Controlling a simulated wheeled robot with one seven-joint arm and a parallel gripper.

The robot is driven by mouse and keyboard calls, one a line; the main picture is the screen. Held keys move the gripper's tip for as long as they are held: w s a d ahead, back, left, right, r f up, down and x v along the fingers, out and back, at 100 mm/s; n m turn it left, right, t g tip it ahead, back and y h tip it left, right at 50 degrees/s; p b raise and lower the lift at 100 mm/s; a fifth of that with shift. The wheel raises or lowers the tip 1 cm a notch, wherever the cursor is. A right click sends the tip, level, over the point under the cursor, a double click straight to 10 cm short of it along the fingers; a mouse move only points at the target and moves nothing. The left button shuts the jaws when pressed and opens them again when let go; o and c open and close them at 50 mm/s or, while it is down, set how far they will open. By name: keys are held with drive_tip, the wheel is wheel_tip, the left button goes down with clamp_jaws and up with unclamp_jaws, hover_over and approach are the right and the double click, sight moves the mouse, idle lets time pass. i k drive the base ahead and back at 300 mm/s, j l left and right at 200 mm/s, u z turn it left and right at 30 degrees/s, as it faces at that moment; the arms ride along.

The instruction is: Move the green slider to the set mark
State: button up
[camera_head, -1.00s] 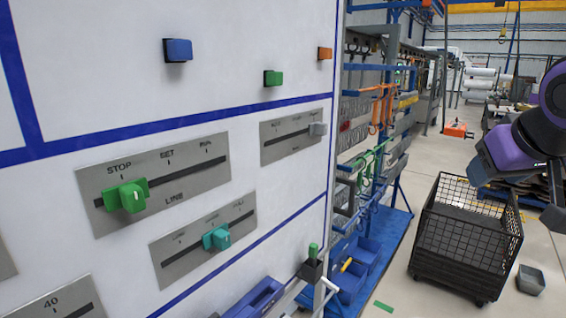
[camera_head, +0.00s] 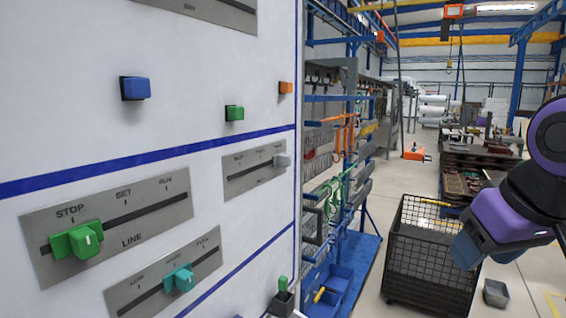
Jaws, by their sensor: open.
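The green slider (camera_head: 76,241) sits on the LINE plate (camera_head: 128,230) on the white panel at the left. It stands at the STOP end of its slot, left of the SET mark (camera_head: 124,193); the right-hand label is RUN. Part of my arm shows at the right edge, far from the panel.
A teal slider (camera_head: 179,279) is below and a grey one (camera_head: 281,160) is up to the right. Blue (camera_head: 135,88), green (camera_head: 234,113) and orange (camera_head: 285,88) knobs stick out above. A black mesh cart (camera_head: 432,255) stands on the floor, between panel and arm in the picture.

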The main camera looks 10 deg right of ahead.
sight(83, 241)
drive_tip(key=u, duration=1.4)
